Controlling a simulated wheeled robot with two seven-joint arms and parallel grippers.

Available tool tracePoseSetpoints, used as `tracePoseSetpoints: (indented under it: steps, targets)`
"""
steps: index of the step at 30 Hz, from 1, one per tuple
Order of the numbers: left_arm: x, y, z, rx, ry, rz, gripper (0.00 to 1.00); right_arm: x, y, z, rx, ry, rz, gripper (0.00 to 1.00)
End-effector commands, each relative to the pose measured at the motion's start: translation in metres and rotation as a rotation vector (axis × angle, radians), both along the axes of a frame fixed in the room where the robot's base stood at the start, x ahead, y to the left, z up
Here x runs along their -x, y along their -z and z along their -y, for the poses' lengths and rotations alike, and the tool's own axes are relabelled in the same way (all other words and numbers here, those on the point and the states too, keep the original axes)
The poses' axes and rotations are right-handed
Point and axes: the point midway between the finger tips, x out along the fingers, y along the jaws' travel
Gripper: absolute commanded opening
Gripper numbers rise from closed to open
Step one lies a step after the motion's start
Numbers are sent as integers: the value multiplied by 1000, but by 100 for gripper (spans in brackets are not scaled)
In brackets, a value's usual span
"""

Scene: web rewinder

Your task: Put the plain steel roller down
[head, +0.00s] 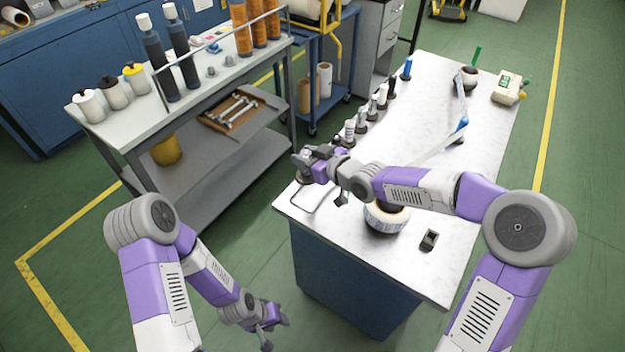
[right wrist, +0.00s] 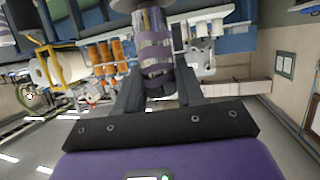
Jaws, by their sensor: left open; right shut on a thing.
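My right gripper (head: 318,160) is over the near left corner of the white bench. In the right wrist view, the right gripper (right wrist: 157,90) is shut on the plain steel roller (right wrist: 152,42), a shiny cylinder with purple bands that look like reflections. A round grey disc at the roller's end is cut off by the top edge. In the head view the gripper mostly hides the roller, so I cannot tell whether it touches the bench. My left gripper (head: 268,335) is open and empty, low beside the bench, above the floor.
The white bench (head: 440,100) carries a row of several upright rollers (head: 362,120) along its left edge. A tape roll (head: 386,216) sits under my right arm, near a small dark block (head: 429,240). A grey cart (head: 215,85) with bottles stands left.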

Motion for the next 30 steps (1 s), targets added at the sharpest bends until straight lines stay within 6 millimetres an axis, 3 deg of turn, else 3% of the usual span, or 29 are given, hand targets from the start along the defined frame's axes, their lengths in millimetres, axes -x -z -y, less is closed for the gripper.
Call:
tracePoseSetpoints:
  steps: [9, 17, 24, 30]
  targets:
    - [0, 17, 0, 0, 0, 0, 43, -1, 37, -2, -6, -2, 10, 0]
    - [0, 23, 0, 0, 0, 0, 43, -1, 54, -2, -6, -2, 11, 0]
    - [0, 36, 0, 0, 0, 0, 43, -1, 88, -2, -6, -2, 10, 0]
    - [0, 36, 0, 0, 0, 0, 43, -2, 92, -2, -6, -1, 14, 0]
